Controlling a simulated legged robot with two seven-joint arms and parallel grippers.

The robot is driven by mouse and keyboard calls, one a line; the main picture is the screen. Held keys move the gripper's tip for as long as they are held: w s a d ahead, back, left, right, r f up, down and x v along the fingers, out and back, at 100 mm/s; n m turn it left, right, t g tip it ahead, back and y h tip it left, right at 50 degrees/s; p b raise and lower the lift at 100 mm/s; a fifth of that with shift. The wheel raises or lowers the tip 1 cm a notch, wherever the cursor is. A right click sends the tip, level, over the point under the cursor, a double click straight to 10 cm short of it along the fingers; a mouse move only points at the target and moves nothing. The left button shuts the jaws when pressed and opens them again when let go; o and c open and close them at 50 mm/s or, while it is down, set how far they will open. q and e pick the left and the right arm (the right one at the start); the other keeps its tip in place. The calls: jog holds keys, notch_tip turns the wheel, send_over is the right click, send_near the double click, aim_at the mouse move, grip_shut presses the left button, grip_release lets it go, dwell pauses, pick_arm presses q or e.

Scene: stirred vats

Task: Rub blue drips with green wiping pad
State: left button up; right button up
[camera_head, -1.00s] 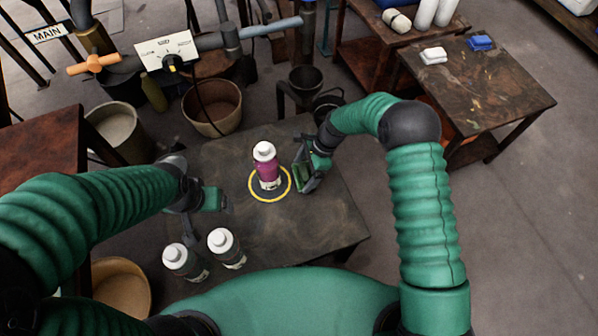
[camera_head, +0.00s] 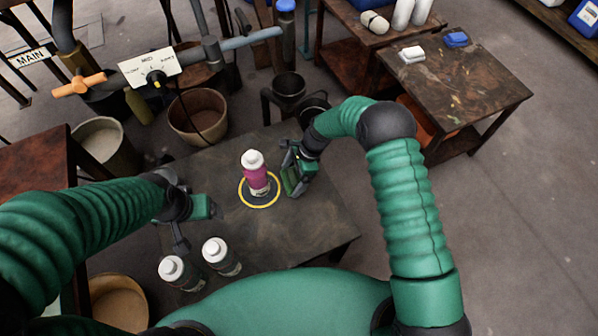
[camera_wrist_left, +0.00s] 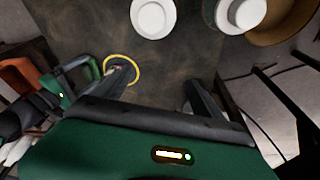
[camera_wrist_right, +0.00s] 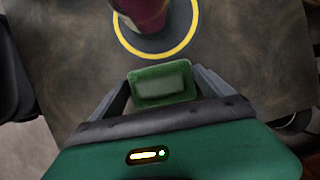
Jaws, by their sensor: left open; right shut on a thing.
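The green wiping pad (camera_wrist_right: 162,84) is clamped between the fingers of my right gripper (camera_head: 291,172), just right of a magenta bottle (camera_head: 255,174) with a white cap. The bottle stands inside a yellow ring on a dark round mat (camera_head: 259,203), on the dark worktable (camera_head: 300,225). In the right wrist view the pad is apart from the ring. My left gripper (camera_wrist_left: 155,92) is open and empty, left of the bottle; it also shows in the head view (camera_head: 195,222). I cannot make out blue drips in any view.
Two white-capped bottles (camera_head: 221,256) (camera_head: 181,272) stand at the table's near left. Buckets (camera_head: 197,118) stand beyond the table. A side table (camera_head: 455,90) at right holds a white block (camera_head: 412,54) and a blue block (camera_head: 456,39). The table's right side is clear.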

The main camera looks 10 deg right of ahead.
jog(key=shift+s+a+p, duration=0.3)
jog(key=shift+a, duration=0.5)
jog(key=shift+s+a+p, duration=0.25)
jog(key=shift+a+p, duration=0.05)
jog(key=shift+a, duration=0.5)
jog(key=shift+s+a, duration=0.1)
jog(key=shift+a, duration=0.25)
notch_tip(320, 180, up, 6)
jog(key=p, duration=0.5)
jog(key=shift+r+p, duration=0.1)
jog(key=shift+p, duration=0.2)
notch_tip(320, 180, up, 3)
jog(key=p, duration=0.2)
jog(key=shift+p, duration=0.35)
